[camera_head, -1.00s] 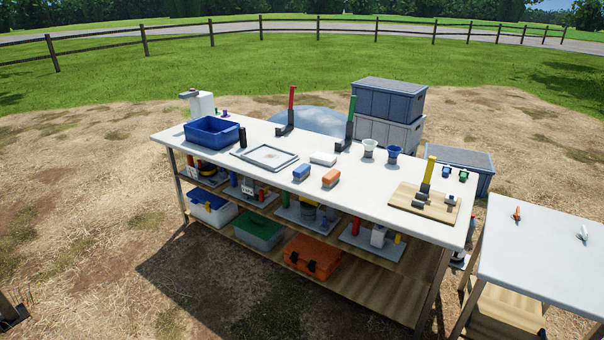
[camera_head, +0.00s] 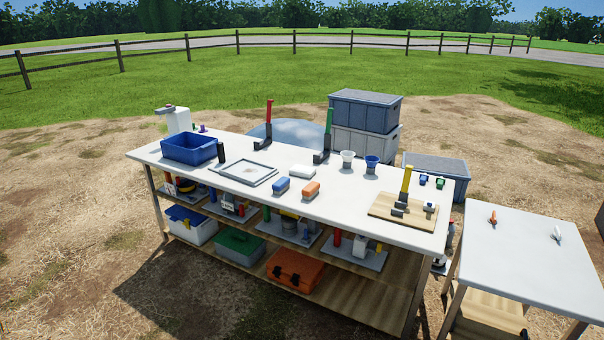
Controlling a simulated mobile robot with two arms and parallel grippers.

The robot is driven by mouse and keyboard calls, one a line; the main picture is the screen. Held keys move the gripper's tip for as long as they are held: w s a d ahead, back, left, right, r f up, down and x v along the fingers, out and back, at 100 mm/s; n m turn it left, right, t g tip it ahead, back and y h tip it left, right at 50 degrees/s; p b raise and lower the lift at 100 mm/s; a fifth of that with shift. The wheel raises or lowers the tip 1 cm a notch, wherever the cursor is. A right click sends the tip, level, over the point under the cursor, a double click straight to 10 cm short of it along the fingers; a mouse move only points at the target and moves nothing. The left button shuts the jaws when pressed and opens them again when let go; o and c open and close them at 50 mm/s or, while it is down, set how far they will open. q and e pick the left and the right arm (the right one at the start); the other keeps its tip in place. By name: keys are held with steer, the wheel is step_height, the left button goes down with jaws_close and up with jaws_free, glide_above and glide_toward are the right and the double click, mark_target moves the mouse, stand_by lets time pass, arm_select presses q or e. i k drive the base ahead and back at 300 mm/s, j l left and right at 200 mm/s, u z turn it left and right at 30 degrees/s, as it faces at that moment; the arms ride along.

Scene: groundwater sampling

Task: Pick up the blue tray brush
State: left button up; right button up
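A small blue block-shaped brush (camera_head: 282,186) lies on the white table top (camera_head: 240,201), near its front middle. It looks like the blue tray brush, with a pale underside. An orange brush of similar shape (camera_head: 311,190) lies just to its right. A shallow grey-rimmed tray (camera_head: 249,172) lies to its left, and a white block (camera_head: 303,170) lies behind it. Neither of my grippers shows in the view.
A blue bin (camera_head: 189,148) stands at the table's left end. Red-handled (camera_head: 268,125) and green-handled (camera_head: 326,137) tools stand at the back. A wooden board (camera_head: 392,211) with a yellow-handled tool lies at the right. A second white table (camera_head: 527,252) stands close at right. The ground in front is clear.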

mark_target(282, 184)
steer(key=i+z, duration=0.15)
steer(key=i, duration=0.25)
steer(key=i+j+z, duration=0.15)
steer(key=i, duration=0.3)
steer(key=i+j+z, duration=0.15)
steer(key=i, duration=0.25)
steer(key=i+j+z, duration=0.15)
steer(key=i, duration=0.25)
